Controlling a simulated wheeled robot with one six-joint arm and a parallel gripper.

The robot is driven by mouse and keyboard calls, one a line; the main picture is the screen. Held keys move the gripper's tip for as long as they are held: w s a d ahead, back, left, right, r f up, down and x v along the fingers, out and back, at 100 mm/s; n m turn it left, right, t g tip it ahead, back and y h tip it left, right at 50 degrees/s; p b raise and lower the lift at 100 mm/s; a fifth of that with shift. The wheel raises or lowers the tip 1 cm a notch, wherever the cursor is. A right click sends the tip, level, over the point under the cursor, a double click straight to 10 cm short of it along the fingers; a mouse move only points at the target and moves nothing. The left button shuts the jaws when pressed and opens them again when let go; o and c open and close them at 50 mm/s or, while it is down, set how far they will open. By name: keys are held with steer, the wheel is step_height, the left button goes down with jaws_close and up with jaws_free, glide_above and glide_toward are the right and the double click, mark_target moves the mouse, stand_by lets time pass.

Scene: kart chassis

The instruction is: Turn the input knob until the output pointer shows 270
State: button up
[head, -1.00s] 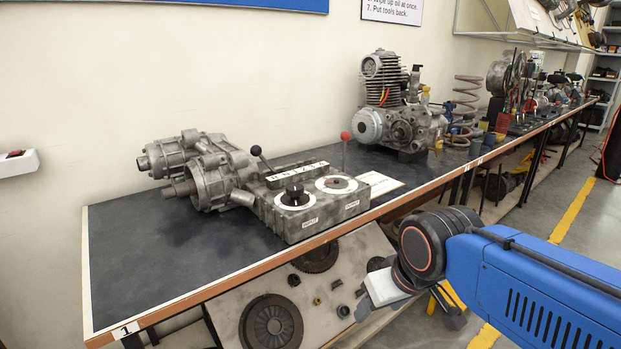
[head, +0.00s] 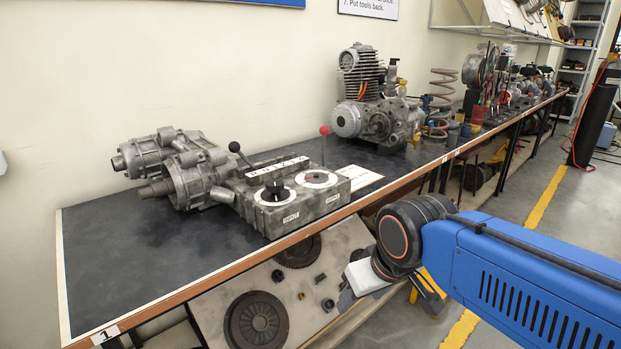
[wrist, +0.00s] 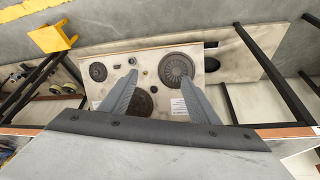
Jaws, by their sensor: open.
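The gearbox control box (head: 330,201) sits on the bench near its front edge. The black input knob (head: 274,191) stands on a white dial, with the label INPUT below it. To its right is the output dial (head: 320,179), white with a reddish centre; its pointer reading is too small to tell. A black-ball lever and a red-ball lever (head: 324,130) rise behind the dials. My gripper (wrist: 158,94) is open and empty in the wrist view, its two fingers apart above the lower shelf.
A gear casing (head: 180,170) joins the box on the left. An engine (head: 372,100) and a coil spring (head: 441,90) stand farther right. Below the bench is a board (head: 215,305) with gears and discs. The bench's left end (head: 110,255) is clear.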

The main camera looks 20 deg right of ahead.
steer(key=w+a+r+n+g, duration=0.25)
steer(key=w+r+n, duration=0.25)
steer(key=w+r, duration=1.3)
steer(key=n+g, duration=0.2)
steer(key=n, duration=0.3)
glide_toward(274, 182)
step_height(274, 182, down, 8)
steer(key=shift+f, duration=0.1)
steer(key=shift+c, duration=0.7)
steer(key=c, duration=0.9)
